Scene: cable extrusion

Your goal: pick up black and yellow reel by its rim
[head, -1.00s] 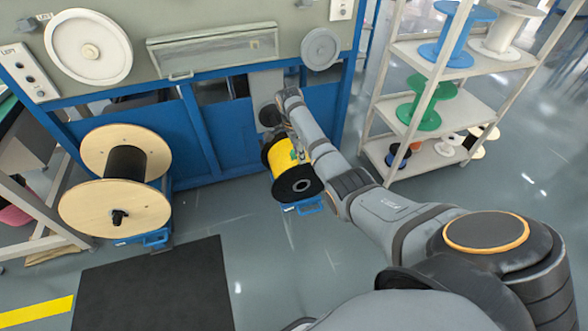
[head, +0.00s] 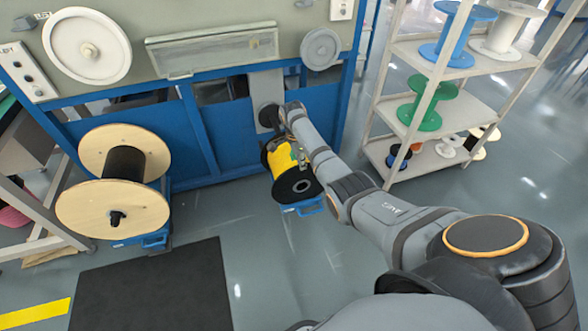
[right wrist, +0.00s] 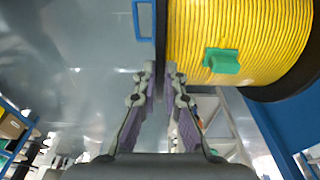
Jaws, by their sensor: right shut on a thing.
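The black and yellow reel (head: 280,161) is at the centre of the head view, by the machine's blue lower panels. Its yellow cable is wound between black flanges, and the front flange (head: 298,188) faces me. My right gripper (head: 301,158) reaches down to the top of that front flange. In the right wrist view the yellow winding (right wrist: 270,40) with a green tab fills the upper right. There my right gripper (right wrist: 160,68) is closed with the thin dark flange rim (right wrist: 160,30) between its fingertips. My left gripper is not in view.
A blue stand (head: 309,207) is under the reel. A large wooden reel (head: 112,208) with a black core is at the left. A shelf (head: 443,152) with blue, white and green spools stands at the right. Open floor lies in front, with a black mat (head: 155,290).

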